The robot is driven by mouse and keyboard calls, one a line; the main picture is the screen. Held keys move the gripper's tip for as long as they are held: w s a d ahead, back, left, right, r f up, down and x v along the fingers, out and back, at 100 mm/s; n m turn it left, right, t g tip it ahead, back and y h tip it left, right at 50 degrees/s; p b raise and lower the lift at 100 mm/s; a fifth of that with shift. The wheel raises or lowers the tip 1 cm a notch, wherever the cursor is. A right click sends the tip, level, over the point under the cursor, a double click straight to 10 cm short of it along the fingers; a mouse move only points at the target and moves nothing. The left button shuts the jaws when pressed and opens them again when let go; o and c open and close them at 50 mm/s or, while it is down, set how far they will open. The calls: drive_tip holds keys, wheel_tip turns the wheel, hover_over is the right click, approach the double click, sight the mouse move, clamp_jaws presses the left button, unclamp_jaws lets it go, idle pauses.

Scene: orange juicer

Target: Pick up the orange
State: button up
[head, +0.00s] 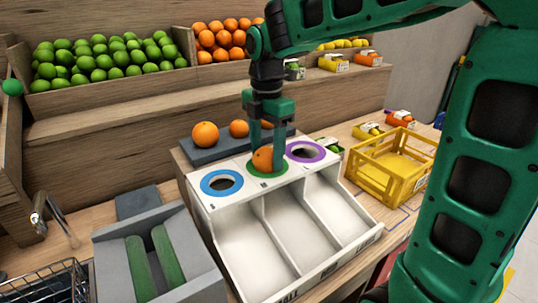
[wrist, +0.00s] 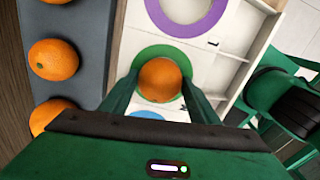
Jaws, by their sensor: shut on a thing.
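My gripper (head: 265,160) points down and is shut on an orange (wrist: 160,79), with one green finger on each side of it. The held orange also shows between the fingers in the head view (head: 262,158). It is at the green ring (head: 254,172) on top of the white sorting box, and covers the ring's middle. I cannot tell whether it rests in the hole or is just above it. Other oranges lie on a dark grey tray (head: 221,148) behind the box. One sits at the tray's left (head: 205,135), with another beside it (head: 239,129).
The white box (head: 325,268) also has a blue ring (head: 221,182) at left and a purple ring (head: 306,151) at right. A yellow crate (head: 391,166) stands to the right. Bins of limes (head: 100,60) and oranges (head: 220,38) are at the back. A grey juicer-like unit (head: 160,260) stands front left.

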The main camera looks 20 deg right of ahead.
drive_tip(key=shift+w+r, duration=0.15)
drive_tip(key=shift+r, duration=0.3)
drive_tip(key=r, duration=0.3)
drive_tip(key=shift+s+a+r, duration=0.2)
drive_tip(key=shift+s+a, duration=0.1)
drive_tip(key=shift+a, duration=0.1)
drive_tip(key=s+a+r, duration=0.6)
drive_tip(key=a, duration=0.2)
approach(264, 149)
wheel_tip(264, 149, up, 2)
drive_tip(key=s+d, duration=0.1)
drive_tip(key=d, duration=0.2)
drive_tip(key=w+d+f, duration=0.3)
drive_tip(key=w+d, duration=0.1)
drive_tip(key=d, duration=0.6)
drive_tip(key=shift+d, duration=0.15)
drive_tip(key=shift+f, duration=0.15)
wheel_tip(264, 149, down, 7)
drive_tip(key=shift+s, duration=0.25)
